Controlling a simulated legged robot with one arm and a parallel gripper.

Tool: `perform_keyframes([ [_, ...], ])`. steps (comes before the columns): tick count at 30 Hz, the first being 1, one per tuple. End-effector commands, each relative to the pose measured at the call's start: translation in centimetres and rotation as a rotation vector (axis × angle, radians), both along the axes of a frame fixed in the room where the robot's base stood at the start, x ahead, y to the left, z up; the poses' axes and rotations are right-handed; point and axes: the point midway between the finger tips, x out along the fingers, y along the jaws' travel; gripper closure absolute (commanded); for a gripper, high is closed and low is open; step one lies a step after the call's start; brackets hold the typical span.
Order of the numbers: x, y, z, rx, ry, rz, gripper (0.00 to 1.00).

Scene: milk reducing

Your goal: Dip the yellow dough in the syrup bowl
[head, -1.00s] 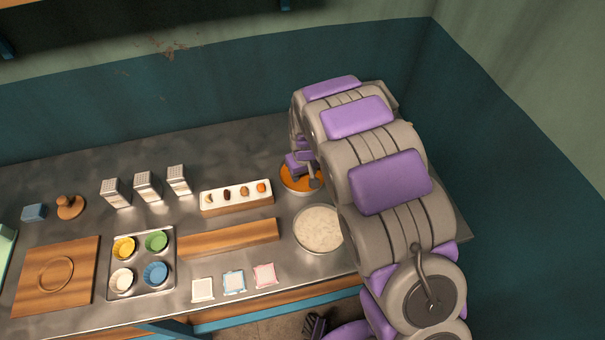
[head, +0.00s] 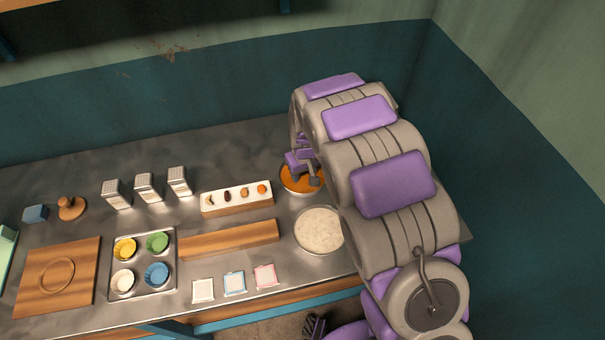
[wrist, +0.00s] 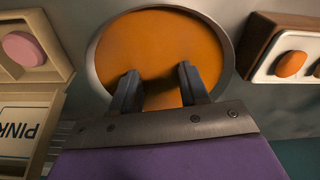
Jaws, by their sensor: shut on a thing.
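The syrup bowl (head: 300,192) is a metal bowl of orange syrup on the counter, partly hidden by my arm in the head view. In the wrist view its rim (wrist: 92,52) surrounds a wide orange surface. My gripper (wrist: 158,76) is over the bowl, with its two dark fingers spaced apart and pointing into the orange area. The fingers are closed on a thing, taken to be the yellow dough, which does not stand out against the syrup. I cannot tell how deep the fingertips or the dough are.
A bowl of pale contents (head: 319,231) stands just in front of the syrup bowl. A wooden tray with several small pieces (head: 236,207) is to its left. A muffin tin with coloured cups (head: 140,290) and a cutting board (head: 35,290) lie farther left.

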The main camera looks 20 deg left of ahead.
Motion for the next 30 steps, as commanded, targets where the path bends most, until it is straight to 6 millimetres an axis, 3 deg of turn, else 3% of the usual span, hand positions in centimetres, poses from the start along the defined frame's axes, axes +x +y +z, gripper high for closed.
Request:
perform_keyframes([
  [30, 0.1, 0.0, 5.7, 0.002, -0.004, -0.001, 0.89],
])
